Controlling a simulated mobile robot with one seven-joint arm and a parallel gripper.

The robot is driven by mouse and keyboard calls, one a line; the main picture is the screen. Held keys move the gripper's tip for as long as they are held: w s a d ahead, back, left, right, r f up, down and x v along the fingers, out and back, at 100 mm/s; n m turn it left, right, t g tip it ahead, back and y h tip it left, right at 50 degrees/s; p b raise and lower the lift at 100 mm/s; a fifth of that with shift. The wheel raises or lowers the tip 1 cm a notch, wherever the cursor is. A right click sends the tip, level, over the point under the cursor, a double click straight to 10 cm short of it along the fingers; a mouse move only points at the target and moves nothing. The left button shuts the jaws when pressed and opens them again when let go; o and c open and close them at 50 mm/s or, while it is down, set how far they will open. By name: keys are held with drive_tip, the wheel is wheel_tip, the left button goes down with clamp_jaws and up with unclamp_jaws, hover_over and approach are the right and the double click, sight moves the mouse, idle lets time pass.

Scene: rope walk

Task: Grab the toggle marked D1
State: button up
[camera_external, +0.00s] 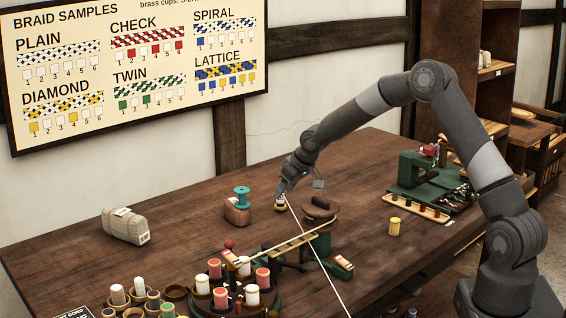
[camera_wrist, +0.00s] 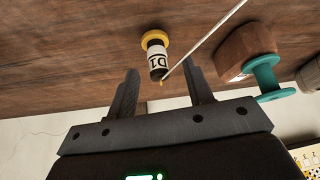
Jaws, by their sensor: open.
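The toggle marked D1 (camera_wrist: 157,60) is a small dark piece with a white label and a yellow flange (camera_wrist: 155,39). In the external view the toggle (camera_external: 280,205) stands on the wooden table (camera_external: 175,205), just below my gripper (camera_external: 285,190). In the wrist view my gripper (camera_wrist: 161,78) is open, with one finger on either side of the toggle's line. The toggle lies just ahead of the fingertips, and I see no contact. A pale cord (camera_wrist: 205,42) runs close past the toggle's near end; whether it touches is unclear.
A wooden block (camera_external: 237,213) with a teal spool (camera_external: 241,194) stands left of the toggle. A round wooden disc (camera_external: 320,207) on a green stand is to the right. A braiding stand with several bobbins (camera_external: 220,298) is in front. A wrapped bundle (camera_external: 126,226) lies far left.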

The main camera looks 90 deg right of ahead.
sight(280, 201)
drive_tip(key=shift+w+d+r+x, duration=0.1)
drive_tip(key=shift+d+x, duration=0.05)
drive_tip(key=shift+x, duration=1.15)
drive_tip(key=shift+w+d+r+x, duration=0.1)
drive_tip(key=shift+d+x, duration=0.05)
drive_tip(key=shift+x, duration=1.15)
drive_tip(key=shift+c, duration=0.6)
clamp_jaws()
